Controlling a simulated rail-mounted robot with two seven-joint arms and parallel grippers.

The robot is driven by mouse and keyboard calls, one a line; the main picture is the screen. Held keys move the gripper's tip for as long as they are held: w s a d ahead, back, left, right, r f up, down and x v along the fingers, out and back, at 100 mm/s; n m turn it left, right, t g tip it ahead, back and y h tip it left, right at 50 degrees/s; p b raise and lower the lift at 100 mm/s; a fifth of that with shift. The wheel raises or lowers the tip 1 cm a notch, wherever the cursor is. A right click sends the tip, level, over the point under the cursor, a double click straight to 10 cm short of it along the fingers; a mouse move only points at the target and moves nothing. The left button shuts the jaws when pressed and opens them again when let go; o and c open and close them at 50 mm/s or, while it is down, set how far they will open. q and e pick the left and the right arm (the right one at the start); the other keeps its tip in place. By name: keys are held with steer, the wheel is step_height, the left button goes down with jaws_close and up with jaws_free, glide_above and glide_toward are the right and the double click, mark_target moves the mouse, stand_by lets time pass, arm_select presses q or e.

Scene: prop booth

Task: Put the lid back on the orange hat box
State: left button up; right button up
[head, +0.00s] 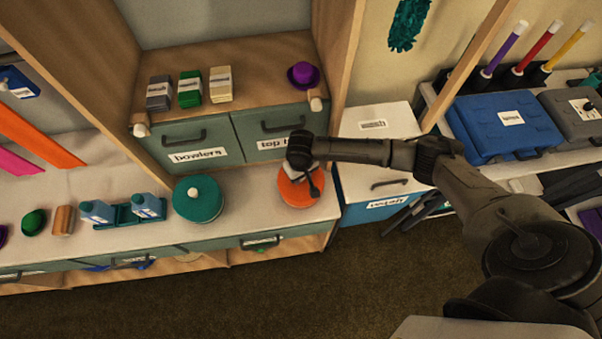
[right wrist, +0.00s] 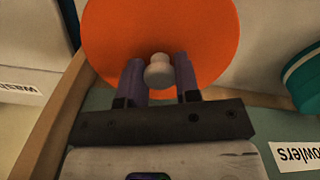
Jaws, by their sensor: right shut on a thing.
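The round orange lid (head: 301,197) is on or just above the counter, below the right end of the drawer unit. It fills the top of the right wrist view (right wrist: 205,35), with a pale knob (right wrist: 158,70) at its middle. My right gripper (right wrist: 160,82) is shut on the knob, one finger on each side; in the head view my right arm reaches over the lid from the right. The lid and my gripper hide what is beneath, so I cannot tell whether the lid is seated on the orange hat box. My left gripper is not in view.
A teal round box (head: 198,198) stands left on the counter. A wooden upright (head: 337,50) and a white-topped blue chest (head: 375,180) stand close to the right of the lid. Blue bottles (head: 148,206) are further left. Counter between teal box and lid is clear.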

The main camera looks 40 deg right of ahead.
stand_by(0.3)
steer(key=o, duration=1)
steer(key=o, duration=0.5)
steer(key=shift+r, duration=0.15)
